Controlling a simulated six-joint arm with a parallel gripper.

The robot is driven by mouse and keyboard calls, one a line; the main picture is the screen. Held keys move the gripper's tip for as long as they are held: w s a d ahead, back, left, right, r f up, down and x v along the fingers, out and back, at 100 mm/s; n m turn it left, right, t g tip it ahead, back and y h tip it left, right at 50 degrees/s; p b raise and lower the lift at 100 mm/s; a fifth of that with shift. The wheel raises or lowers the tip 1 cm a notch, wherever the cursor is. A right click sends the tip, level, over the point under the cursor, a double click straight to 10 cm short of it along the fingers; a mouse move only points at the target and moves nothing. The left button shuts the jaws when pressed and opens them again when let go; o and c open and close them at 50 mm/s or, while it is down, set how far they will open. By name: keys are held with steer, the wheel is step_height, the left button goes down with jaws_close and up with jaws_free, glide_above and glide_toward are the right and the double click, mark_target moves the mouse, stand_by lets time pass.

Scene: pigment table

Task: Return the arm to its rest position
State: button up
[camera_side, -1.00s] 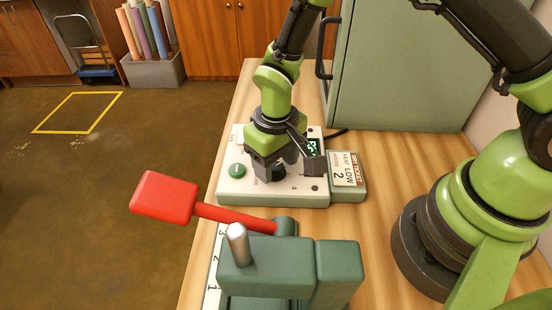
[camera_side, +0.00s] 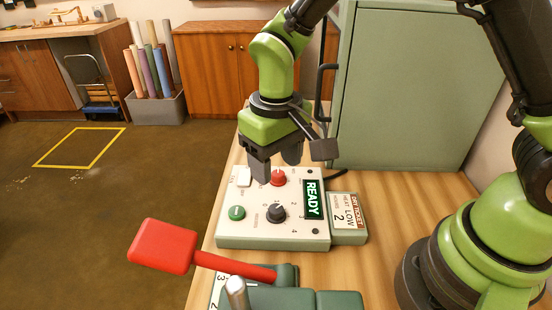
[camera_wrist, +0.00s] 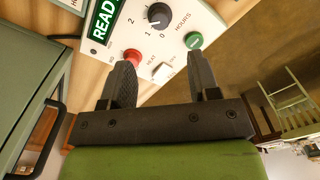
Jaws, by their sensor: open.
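My gripper (camera_side: 277,168) hangs above the back part of a white control panel (camera_side: 290,236), fingers pointing down, open and empty. In the wrist view its two dark fingers (camera_wrist: 160,66) stand apart with nothing between them. The fingers appear clear of the knobs.
A ticket block (camera_side: 346,210) reading heat low, hours 2 adjoins the panel. A red-handled lever (camera_side: 165,246) on a green fixture (camera_side: 340,300) stands in front. A tall green cabinet (camera_side: 405,90) stands behind. Wooden tabletop (camera_side: 400,200) is clear to the right.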

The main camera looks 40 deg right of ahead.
steer(key=s+d+r+m+t+y, duration=0.1)
steer(key=s+d+r+m+t, duration=0.3)
steer(key=r, duration=0.9)
steer(key=s+d+r+t+y, duration=0.1)
steer(key=s+d+r+t, duration=0.2)
steer(key=s, duration=0.8)
steer(key=shift+d+r, duration=0.45)
steer(key=shift+d, duration=0.1)
